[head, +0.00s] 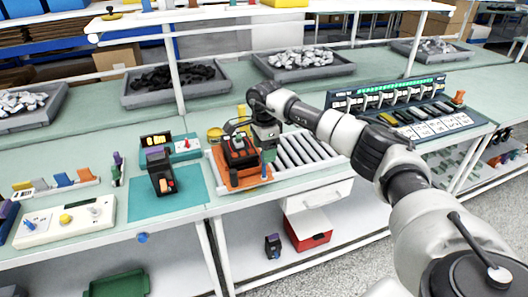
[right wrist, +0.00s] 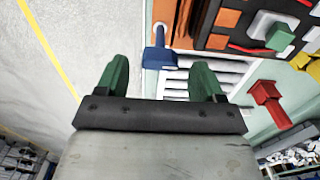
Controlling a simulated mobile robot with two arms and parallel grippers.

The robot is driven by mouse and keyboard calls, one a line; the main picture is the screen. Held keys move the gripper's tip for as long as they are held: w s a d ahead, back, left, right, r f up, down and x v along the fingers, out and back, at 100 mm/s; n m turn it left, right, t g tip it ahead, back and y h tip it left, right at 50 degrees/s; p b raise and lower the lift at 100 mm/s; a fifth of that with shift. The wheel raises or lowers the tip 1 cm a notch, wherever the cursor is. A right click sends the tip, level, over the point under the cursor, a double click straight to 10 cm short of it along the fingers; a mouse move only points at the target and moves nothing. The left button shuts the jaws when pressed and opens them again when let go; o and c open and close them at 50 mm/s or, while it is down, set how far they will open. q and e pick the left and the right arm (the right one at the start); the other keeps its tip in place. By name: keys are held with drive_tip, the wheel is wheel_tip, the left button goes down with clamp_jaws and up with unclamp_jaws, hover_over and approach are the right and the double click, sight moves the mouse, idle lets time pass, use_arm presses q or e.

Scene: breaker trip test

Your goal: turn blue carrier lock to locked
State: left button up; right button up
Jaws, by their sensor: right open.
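The blue carrier lock (right wrist: 158,57) is a small blue lever at the edge of the orange carrier (head: 248,181); it also shows in the head view (head: 264,169). In the right wrist view it appears between the green fingertips of my right gripper (right wrist: 160,70), with clear space on both sides. I cannot tell how far beyond the fingertips it is. My right gripper (head: 269,154) is open and empty over the carrier's right side. A dark breaker (head: 236,158) sits on the carrier. My left gripper is not in view.
A red lever (right wrist: 268,100) stands right of my fingers in the wrist view. White rollers (head: 300,149) lie right of the carrier. A black device (head: 161,174) stands on a teal mat (head: 190,200). A breaker panel (head: 400,105) is at the right.

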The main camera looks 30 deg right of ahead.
sight(264, 166)
drive_tip(key=shift+f, duration=1.25)
drive_tip(key=c, duration=0.9)
